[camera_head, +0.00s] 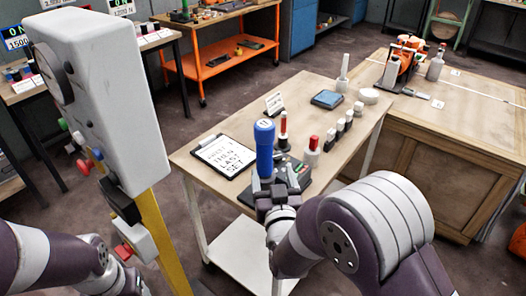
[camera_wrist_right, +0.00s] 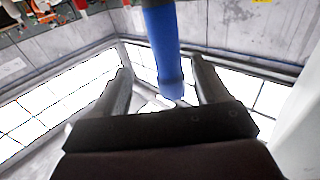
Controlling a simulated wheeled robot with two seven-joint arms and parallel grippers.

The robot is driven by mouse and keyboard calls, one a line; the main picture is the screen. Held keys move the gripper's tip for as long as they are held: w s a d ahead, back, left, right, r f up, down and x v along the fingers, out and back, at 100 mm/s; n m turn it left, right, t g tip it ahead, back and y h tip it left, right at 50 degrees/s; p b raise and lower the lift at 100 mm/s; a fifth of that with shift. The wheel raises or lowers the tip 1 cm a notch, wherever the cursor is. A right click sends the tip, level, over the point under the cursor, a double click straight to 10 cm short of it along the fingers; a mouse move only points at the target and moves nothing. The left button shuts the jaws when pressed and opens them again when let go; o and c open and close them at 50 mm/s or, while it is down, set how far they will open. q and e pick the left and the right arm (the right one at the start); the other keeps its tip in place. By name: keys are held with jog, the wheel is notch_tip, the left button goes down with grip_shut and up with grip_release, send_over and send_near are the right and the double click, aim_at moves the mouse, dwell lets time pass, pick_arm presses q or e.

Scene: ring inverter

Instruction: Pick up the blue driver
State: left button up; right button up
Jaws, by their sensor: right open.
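The blue driver (camera_head: 264,146) stands upright at the near edge of the small wooden-topped table, with a pale marking on its top. My right gripper (camera_head: 274,180) is at its lower end, with its fingers apart. In the right wrist view the blue driver (camera_wrist_right: 162,45) lies between the two open fingers of my right gripper (camera_wrist_right: 160,66), with a visible gap on each side. Its lower end shows a pale shaft; what holds it is largely hidden by the gripper.
A clipboard (camera_head: 224,155) lies left of the driver. A dark block tray (camera_head: 299,176) and red-topped pieces (camera_head: 313,148) stand to its right. A blue-screened device (camera_head: 327,99) lies further back. A large white box on a yellow post (camera_head: 167,240) stands at the left.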

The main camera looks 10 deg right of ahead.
aim_at(263, 151)
jog(key=w, duration=0.7)
jog(key=w+f, duration=0.1)
jog(key=w, duration=0.2)
jog(key=shift+w+d, duration=0.2)
jog(key=shift+w, duration=0.15)
jog(key=shift+s+r, duration=0.1)
jog(key=shift+s, duration=0.1)
jog(key=shift+c, duration=1)
jog(key=c, duration=1)
jog(key=shift+w+r, duration=0.1)
